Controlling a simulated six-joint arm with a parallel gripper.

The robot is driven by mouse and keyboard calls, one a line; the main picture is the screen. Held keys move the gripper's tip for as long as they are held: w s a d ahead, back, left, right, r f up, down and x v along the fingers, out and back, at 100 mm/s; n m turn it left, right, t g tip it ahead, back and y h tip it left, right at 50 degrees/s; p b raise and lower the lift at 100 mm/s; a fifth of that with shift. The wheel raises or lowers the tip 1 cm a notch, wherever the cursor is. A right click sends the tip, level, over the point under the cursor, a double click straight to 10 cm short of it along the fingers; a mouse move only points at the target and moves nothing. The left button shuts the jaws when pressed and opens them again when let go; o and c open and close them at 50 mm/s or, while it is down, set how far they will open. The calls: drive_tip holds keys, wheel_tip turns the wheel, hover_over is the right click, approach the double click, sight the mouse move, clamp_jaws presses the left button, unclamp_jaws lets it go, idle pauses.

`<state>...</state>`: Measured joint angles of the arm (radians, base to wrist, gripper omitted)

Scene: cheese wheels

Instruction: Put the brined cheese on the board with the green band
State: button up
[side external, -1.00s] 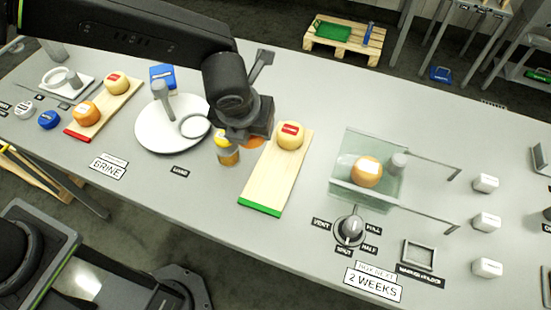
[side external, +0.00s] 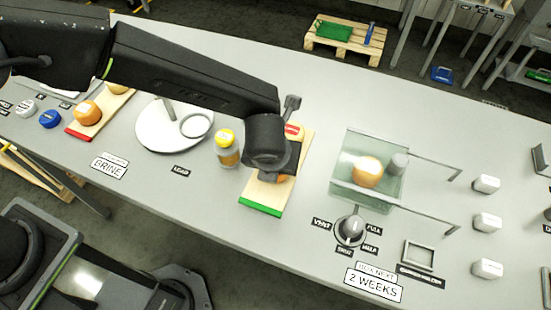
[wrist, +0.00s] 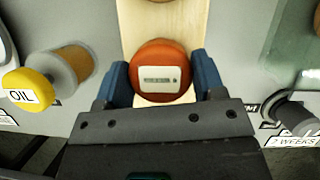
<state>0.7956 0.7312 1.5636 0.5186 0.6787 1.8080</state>
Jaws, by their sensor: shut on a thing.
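My gripper (wrist: 162,76) is shut on an orange-red cheese wheel (wrist: 160,58) with a pale label too small to read. In the side view my gripper (side external: 279,178) is over the front half of the wooden board with the green band (side external: 261,208) and hides most of the held cheese. The board also shows behind the cheese in the wrist view (wrist: 130,22). I cannot tell whether the cheese touches the board.
A yellow-capped oil jar (side external: 227,148) stands left of the board, beside a round white plate (side external: 155,138). A glass box (side external: 350,195) with an orange cheese (side external: 367,172) is to the right. A red-banded board (side external: 76,134) with cheeses lies far left.

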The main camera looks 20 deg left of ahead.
drive_tip(key=shift+f, duration=0.1)
drive_tip(key=o, duration=1)
drive_tip(key=v, duration=1.2)
